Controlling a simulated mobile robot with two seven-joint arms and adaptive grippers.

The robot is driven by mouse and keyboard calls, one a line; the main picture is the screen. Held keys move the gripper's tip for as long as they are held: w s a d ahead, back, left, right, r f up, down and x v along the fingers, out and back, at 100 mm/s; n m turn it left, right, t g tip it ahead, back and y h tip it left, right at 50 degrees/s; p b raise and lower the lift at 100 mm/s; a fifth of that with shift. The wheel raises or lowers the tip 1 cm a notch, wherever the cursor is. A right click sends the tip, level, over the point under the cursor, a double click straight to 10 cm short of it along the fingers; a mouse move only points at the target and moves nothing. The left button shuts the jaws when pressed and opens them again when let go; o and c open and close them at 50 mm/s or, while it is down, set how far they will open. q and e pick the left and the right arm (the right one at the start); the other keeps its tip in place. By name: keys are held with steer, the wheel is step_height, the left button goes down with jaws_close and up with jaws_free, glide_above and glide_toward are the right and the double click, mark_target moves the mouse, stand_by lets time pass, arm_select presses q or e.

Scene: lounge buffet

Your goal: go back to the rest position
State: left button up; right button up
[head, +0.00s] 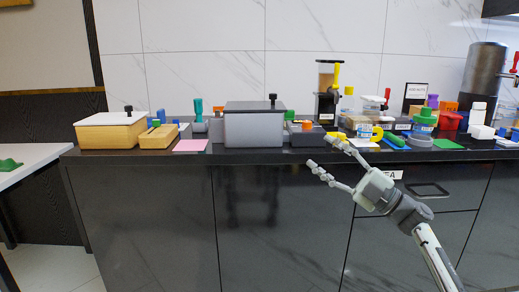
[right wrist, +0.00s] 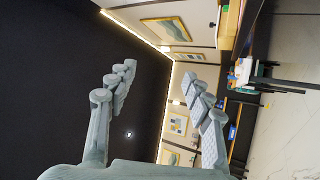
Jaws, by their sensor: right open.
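My right gripper (head: 325,155) is open and empty in the head view. It is in front of the dark buffet counter (head: 250,154), right of the middle, with its arm coming in from the lower right. The right wrist view shows the same gripper (right wrist: 160,85) with its two fingers spread and nothing between them. My left gripper is not in view.
On the counter stand a tan box with a white lid (head: 108,132), a grey bin (head: 253,127), a coffee dispenser (head: 327,92) and a metal urn (head: 484,72). A pink sheet (head: 191,146) lies near the front edge. A white table (head: 35,160) is at the left.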

steer(key=w+d+m+t+h, duration=1)
steer(key=d+m+h, duration=0.5)
steer(key=m+h, duration=0.1)
steer(key=d+f+m+g+h, duration=0.4)
steer(key=d+f+m+g, duration=0.1)
steer(key=f, duration=0.4)
steer(key=d+f+m+g+h, duration=0.4)
steer(key=d+f, duration=0.1)
steer(key=f, duration=0.5)
steer(key=s+a+f+g+y, duration=0.1)
steer(key=s+a+f+g, duration=0.2)
steer(key=s+f, duration=0.95)
steer(key=s+a+f+g+y, duration=0.1)
steer(key=s+a+f+g, duration=0.25)
steer(key=s+f, duration=0.85)
steer(key=s+a+f+g, duration=0.2)
steer(key=s+f, duration=0.6)
steer(key=s, duration=0.4)
steer(key=s+a+f+g+y, duration=0.1)
steer(key=s+a+f, duration=0.4)
steer(key=s+f, duration=0.3)
steer(key=s, duration=0.4)
steer(key=shift+s+f+g, duration=0.2)
steer(key=shift+s+g, duration=0.15)
steer(key=shift+s, duration=0.05)
